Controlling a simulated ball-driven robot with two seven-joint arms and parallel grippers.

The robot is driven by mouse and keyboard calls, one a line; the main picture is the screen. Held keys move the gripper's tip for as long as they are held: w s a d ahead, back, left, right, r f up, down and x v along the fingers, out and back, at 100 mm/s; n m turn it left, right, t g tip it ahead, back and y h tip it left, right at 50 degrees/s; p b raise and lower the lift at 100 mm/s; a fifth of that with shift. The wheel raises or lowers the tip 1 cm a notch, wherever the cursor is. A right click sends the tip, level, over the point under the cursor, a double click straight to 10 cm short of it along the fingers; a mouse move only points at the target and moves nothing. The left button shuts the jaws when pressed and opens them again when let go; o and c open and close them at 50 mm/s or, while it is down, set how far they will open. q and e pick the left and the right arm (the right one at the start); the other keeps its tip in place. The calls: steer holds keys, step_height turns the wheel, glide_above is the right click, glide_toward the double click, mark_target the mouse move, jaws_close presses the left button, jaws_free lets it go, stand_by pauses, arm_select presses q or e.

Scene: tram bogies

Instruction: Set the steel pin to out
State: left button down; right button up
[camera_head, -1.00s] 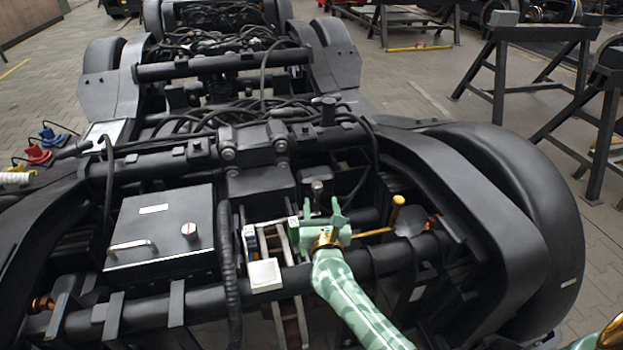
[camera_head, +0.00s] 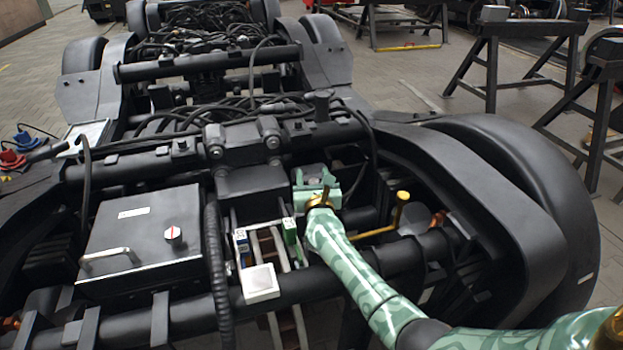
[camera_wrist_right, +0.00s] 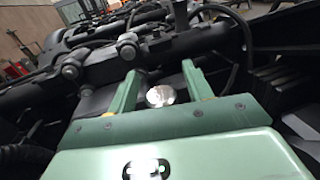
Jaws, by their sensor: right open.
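The steel pin shows in the right wrist view as a round, shiny silver head (camera_wrist_right: 160,96). It sits between the two fingers of my right gripper (camera_wrist_right: 160,80), with gaps on both sides. The fingers are open and I see no contact with the pin. In the head view my right gripper (camera_head: 314,178) is over the middle of the bogie frame, just right of the central black block. There it hides the pin. My left gripper is not in view.
A black box with a handle and a red-and-white knob (camera_head: 173,234) lies left. A yellow-brass lever (camera_head: 401,200) stands close right of my gripper. A white-topped block (camera_head: 260,282) and a ribbed black hose (camera_head: 217,270) are nearer. Thick cables run behind.

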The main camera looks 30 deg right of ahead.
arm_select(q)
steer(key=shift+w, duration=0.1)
arm_select(e)
steer(key=shift+w, duration=0.1)
